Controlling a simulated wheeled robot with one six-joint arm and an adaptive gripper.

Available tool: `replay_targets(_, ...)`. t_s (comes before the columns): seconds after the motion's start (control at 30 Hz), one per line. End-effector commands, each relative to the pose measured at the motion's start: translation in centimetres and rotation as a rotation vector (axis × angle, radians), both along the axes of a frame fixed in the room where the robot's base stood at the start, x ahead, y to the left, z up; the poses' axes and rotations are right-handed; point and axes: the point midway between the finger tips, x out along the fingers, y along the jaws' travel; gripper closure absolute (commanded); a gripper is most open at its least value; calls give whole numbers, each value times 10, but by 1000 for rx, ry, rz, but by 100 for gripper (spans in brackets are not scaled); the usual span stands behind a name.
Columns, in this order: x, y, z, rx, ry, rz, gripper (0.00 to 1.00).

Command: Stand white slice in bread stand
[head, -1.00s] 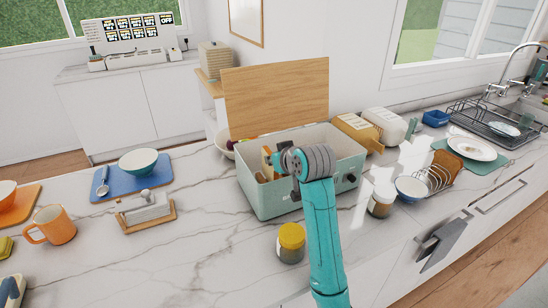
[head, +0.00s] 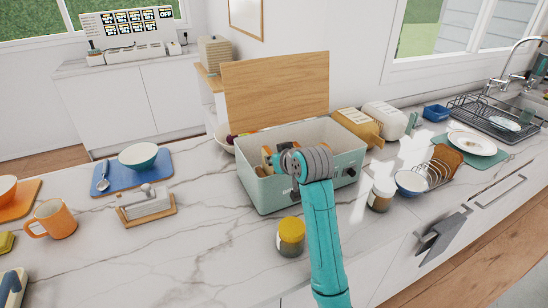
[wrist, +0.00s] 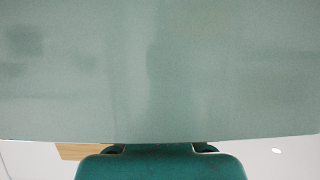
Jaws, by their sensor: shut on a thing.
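The bread bin (head: 278,193), a pale green box with its wooden lid up, stands mid-counter. My gripper (head: 274,163) is at the bin's near side, with its fingers partly hidden by my wrist. It is shut on a slice with a tan edge (head: 266,154), taken to be the white slice; its face is hardly visible. The bread stand (head: 433,176), a wire rack at the right, has a brown slice (head: 449,155) standing at its far end. In the wrist view a blurred grey-green surface (wrist: 160,65) fills most of the picture.
A yellow-lidded jar (head: 291,238) stands close to my arm. A butter dish (head: 148,205) is left of the bin.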

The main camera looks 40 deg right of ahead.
Motion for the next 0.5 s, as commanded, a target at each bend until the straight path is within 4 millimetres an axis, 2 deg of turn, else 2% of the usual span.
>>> replay_targets(0.2, 0, 0, -5, 0, 1, 0, 100)
replay_targets(0.23, 0, 0, -5, 0, 0, 0, 79)
replay_targets(0.33, 0, 0, -5, 0, 1, 0, 55)
replay_targets(0.5, 0, 0, -5, 1, 2, 0, 55)
